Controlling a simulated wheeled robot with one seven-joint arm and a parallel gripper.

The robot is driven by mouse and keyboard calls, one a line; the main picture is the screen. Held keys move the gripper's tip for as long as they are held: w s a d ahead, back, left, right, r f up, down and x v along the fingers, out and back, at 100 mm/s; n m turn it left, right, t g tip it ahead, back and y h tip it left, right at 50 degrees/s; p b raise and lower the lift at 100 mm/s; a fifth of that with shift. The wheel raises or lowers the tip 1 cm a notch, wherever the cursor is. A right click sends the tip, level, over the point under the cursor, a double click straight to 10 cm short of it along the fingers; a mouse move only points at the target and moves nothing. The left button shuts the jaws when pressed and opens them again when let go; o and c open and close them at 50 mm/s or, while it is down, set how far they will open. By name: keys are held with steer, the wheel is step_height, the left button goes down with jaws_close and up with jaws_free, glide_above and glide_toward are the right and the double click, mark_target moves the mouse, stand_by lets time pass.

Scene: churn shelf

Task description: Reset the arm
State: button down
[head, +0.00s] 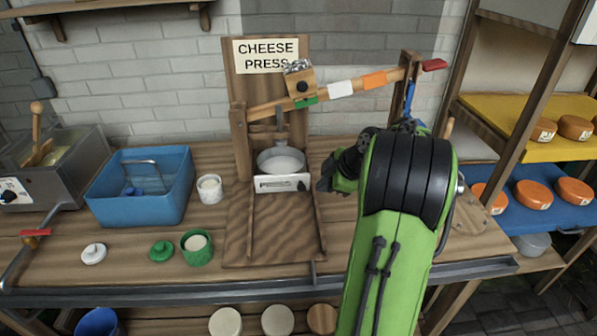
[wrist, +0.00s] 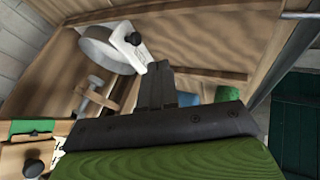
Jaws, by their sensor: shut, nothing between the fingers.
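My green and black arm (head: 400,190) reaches up from the lower right of the head view, bent over the right half of the wooden worktop. My gripper (head: 326,182) points left, just right of the cheese press (head: 238,145). In the wrist view my gripper (wrist: 160,68) is shut and empty, with its dark fingers together. A white pot with a label plate (head: 283,182) stands in the press; it also shows in the wrist view (wrist: 108,50), beyond the fingertips. Part of the worktop behind my arm is hidden.
The press lever (head: 370,82) slants above my gripper. A blue basin (head: 140,195), a white cup (head: 210,189) and a green cup (head: 197,250) stand to the left. A rack with orange cheeses (head: 533,195) stands at the right. The worktop's front right of the press is partly clear.

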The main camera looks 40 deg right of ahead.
steer(key=s+a+r+m+g+p, duration=0.1)
steer(key=s+a+r+m+p, duration=0.1)
steer(key=a+r, duration=0.6)
steer(key=s+a+r+m+p, duration=0.2)
steer(key=a+r+p, duration=0.1)
steer(key=a, duration=0.9)
steer(key=s+a+r+m+p, duration=0.1)
steer(key=s+a+m, duration=0.2)
steer(key=s, duration=0.4)
steer(key=s+a+m+p, duration=0.2)
steer(key=s+a, duration=0.3)
steer(key=s, duration=0.3)
steer(key=shift+a+r+m+g+h, duration=0.3)
steer(key=shift+r+m, duration=0.1)
steer(key=shift+m, duration=0.1)
steer(key=shift+s, duration=0.15)
